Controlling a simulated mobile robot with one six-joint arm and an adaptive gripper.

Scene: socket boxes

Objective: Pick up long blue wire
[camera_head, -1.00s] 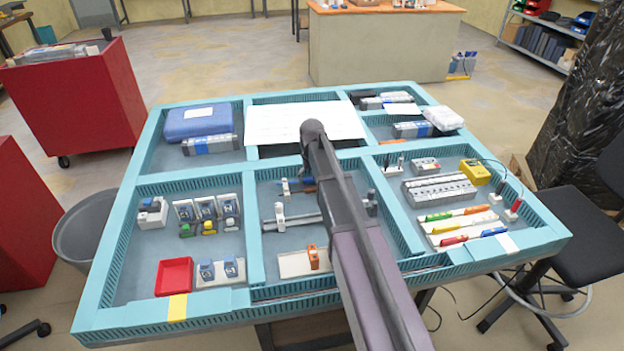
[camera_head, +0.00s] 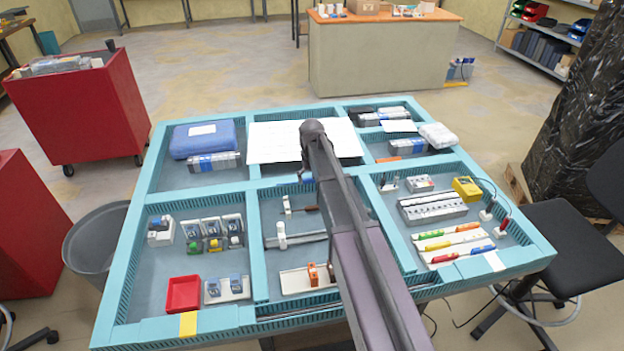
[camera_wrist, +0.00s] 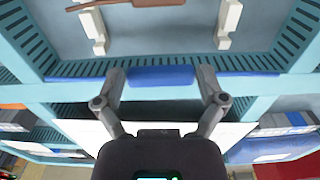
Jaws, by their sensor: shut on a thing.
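In the wrist view, a blue bar, which I take for the long blue wire (camera_wrist: 160,76), lies across between the two fingertips of my gripper (camera_wrist: 161,82). The gripper is shut on it. The wire appears over the teal divider between the compartments. In the head view, a small blue piece of the wire (camera_head: 307,177) shows beside my arm near that divider. My arm hides most of the gripper and the wire there. A thin blue strip also runs along the divider at the right in the wrist view; I cannot tell whether it belongs to the wire.
The teal-framed table (camera_head: 250,225) has several walled compartments. A white sheet (camera_head: 270,143) lies behind the gripper. A screwdriver (camera_head: 305,209) and white stands are in the middle compartment. A yellow meter (camera_head: 467,188) is at right, a red tray (camera_head: 184,293) at front left.

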